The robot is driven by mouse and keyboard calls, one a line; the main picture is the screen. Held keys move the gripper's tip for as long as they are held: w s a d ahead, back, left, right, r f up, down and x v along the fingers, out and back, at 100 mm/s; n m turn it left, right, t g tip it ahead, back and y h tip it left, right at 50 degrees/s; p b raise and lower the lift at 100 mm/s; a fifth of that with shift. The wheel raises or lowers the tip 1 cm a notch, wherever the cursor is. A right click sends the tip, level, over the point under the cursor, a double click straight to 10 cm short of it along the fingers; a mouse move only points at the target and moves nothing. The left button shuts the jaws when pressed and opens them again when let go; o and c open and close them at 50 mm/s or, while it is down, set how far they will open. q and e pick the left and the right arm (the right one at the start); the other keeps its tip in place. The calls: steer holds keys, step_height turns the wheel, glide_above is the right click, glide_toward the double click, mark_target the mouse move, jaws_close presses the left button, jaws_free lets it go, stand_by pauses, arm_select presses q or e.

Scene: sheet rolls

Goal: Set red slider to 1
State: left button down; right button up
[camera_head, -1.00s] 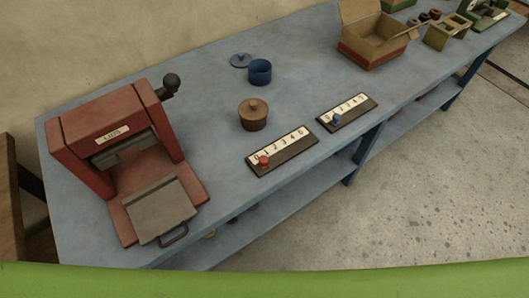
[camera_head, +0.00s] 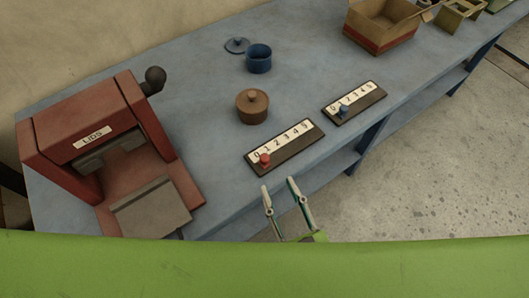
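The red slider (camera_head: 264,159) is a small red knob on the left numbered board (camera_head: 288,151), which has a white strip marked from 0 upward. The knob sits at the board's left end, just below the 0. My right gripper (camera_head: 278,182) comes up from the bottom of the view, just off the front edge of the table near the red slider. Its two fingers are spread apart with nothing between them, and it does not appear to touch the board. My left gripper is not in view.
A second numbered board (camera_head: 364,99) with a blue slider (camera_head: 343,111) lies to the right. A brown lidded pot (camera_head: 252,106), blue cup (camera_head: 258,59) and blue lid (camera_head: 237,45) stand behind. A red press (camera_head: 100,150) is at left, a cardboard box (camera_head: 380,30) at the back right.

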mark_target(267, 161)
steer(key=p+x, duration=0.1)
steer(key=x, duration=0.9)
steer(key=shift+w, duration=0.25)
jaws_close()
